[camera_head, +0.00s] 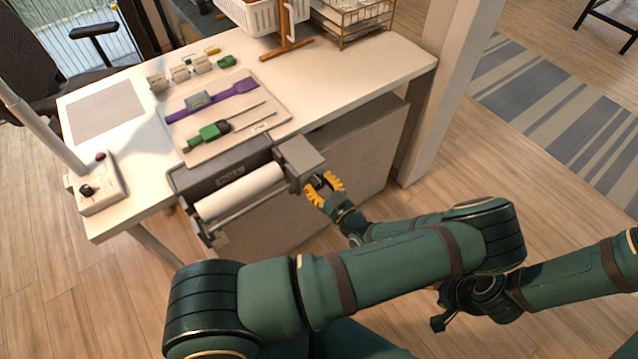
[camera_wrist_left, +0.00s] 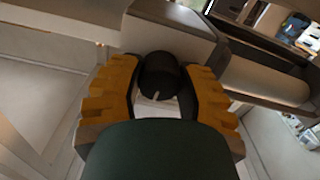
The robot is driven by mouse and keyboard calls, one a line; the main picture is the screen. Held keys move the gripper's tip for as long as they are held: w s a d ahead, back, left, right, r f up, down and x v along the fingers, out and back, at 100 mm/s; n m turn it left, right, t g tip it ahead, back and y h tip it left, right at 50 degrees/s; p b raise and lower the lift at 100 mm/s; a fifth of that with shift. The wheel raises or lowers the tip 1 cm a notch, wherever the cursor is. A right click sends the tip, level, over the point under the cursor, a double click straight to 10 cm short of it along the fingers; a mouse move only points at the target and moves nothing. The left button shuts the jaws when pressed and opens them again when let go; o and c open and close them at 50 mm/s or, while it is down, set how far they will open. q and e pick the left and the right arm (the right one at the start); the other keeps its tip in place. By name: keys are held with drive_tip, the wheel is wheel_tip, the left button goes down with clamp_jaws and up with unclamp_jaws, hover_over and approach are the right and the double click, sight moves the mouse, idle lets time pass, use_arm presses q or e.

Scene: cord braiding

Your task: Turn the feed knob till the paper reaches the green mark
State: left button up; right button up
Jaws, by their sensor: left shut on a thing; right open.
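The black feed knob (camera_wrist_left: 160,76) sits between the yellow fingers of my left gripper (camera_wrist_left: 158,92) in the left wrist view; its white line points down. In the head view, my left gripper (camera_head: 325,188) is shut on it at the grey box (camera_head: 300,158) on the feeder's right end. The white paper roll (camera_head: 240,192) lies in the feeder at the table's front edge and also shows in the left wrist view (camera_wrist_left: 262,80). I cannot make out the green mark. My right gripper (camera_head: 436,306) is low at the right, open, partly hidden behind my arm, away from the feeder.
On the white table (camera_head: 345,82) lie a board with a purple strap (camera_head: 212,100) and a green-handled tool (camera_head: 208,133). A control box with a knob (camera_head: 97,188) stands at the left corner. A white basket (camera_head: 262,15) and wire rack (camera_head: 350,18) stand at the back.

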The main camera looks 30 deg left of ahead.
use_arm(q)
drive_tip(key=m, duration=0.3)
drive_tip(key=shift+m, duration=0.3)
clamp_jaws()
drive_tip(key=m, duration=0.4)
drive_tip(key=shift+m, duration=0.4)
drive_tip(key=m, duration=1.3)
drive_tip(key=shift+m+p, duration=0.3)
drive_tip(key=shift+p, duration=0.05)
drive_tip(key=m, duration=0.8)
drive_tip(key=shift+a+r+m+p, duration=0.1)
drive_tip(key=shift+m+p, duration=0.3)
drive_tip(key=shift+m, duration=2)
